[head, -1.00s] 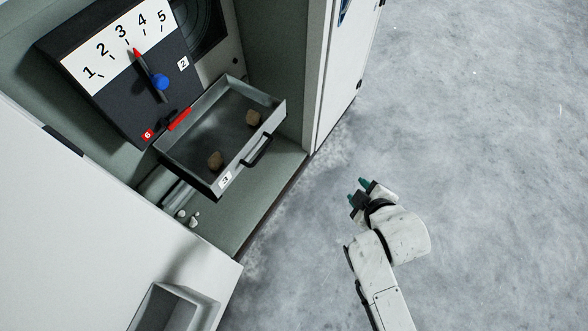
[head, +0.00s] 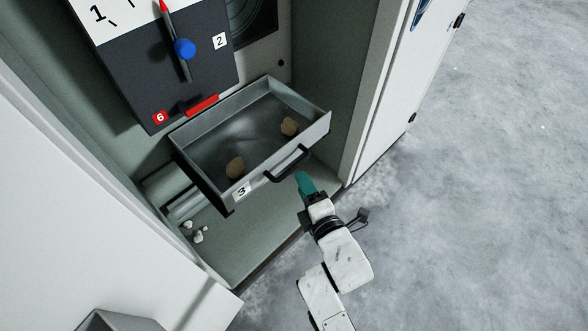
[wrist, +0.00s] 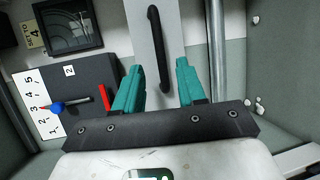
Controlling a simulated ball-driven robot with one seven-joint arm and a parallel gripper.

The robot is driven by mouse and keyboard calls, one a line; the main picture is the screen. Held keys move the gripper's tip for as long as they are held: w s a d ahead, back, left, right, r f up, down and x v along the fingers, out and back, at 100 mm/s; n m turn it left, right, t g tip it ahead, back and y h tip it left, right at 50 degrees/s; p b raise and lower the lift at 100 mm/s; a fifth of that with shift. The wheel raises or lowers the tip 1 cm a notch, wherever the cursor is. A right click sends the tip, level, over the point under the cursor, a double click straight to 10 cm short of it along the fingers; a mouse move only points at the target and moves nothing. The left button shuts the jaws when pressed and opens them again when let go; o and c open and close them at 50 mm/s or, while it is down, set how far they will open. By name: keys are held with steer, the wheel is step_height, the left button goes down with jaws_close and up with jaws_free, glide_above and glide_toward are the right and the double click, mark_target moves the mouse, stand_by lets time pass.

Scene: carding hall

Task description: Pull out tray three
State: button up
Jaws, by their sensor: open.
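Tray three (head: 318,133) is a grey drawer with a "3" label (head: 241,192) on its front. It stands out from the cabinet, and two brown lumps (head: 235,167) lie in it. Its black bar handle (head: 287,164) is on the front face. My gripper (head: 304,178) has teal fingers and is just in front of and below the handle in the head view. In the wrist view, my gripper (wrist: 159,68) is open, with the handle (wrist: 156,35) lined up between its fingers. I cannot tell whether they touch it.
Above the tray is a dark panel (head: 195,75) with a blue-knobbed pointer (head: 184,49), red bar (head: 202,105) and tags "2" and "6". White bits (head: 198,236) lie on the cabinet floor. A cabinet door (head: 395,100) stands at right. The concrete floor (head: 480,200) is clear.

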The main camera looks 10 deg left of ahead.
mark_target(295, 169)
steer(key=shift+b+x, duration=1.35)
steer(key=shift+x, duration=2.45)
steer(key=shift+f, duration=0.1)
jaws_close()
